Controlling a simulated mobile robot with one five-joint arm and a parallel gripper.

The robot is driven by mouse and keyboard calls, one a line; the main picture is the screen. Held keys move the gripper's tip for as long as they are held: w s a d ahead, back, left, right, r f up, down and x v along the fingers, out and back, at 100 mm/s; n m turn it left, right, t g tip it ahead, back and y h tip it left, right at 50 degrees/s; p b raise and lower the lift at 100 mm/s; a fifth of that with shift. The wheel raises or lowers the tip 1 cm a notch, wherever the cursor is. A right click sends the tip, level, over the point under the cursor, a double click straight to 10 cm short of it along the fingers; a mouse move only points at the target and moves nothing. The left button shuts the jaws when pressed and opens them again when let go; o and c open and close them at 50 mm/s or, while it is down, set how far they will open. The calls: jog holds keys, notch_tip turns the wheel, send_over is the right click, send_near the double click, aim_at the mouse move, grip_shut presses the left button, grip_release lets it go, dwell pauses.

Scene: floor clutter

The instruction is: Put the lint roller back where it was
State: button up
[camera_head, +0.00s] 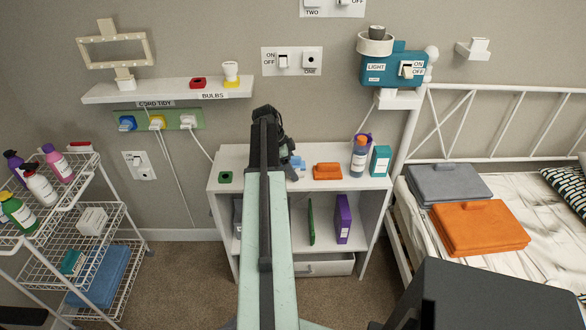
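My arm reaches up the middle of the picture, with my dark gripper (285,152) over the top of the white shelf unit (340,183). The gripper is seen from behind, and its fingers are mostly hidden by the arm. A small light blue thing (298,165) shows right beside the gripper, partly covered. I cannot tell whether it is held or stands on the unit. I cannot make out a lint roller for sure; the blue thing may be part of it.
On the unit stand an orange block (327,171), a bottle (359,156), a teal box (380,160) and a green piece (225,177). A wire cart (75,235) is left; a bed with folded cloths (480,227) is right. A wall shelf (165,91) hangs above.

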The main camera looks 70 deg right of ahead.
jog(key=shift+w+r+p, duration=0.1)
jog(key=shift+r+p, duration=0.45)
jog(key=p+v, duration=1)
jog(key=v, duration=0.1)
jog(key=shift+w+a+r+p, duration=0.1)
jog(key=shift+r+p, duration=0.1)
jog(key=shift+p, duration=0.1)
jog(key=shift+f, duration=0.15)
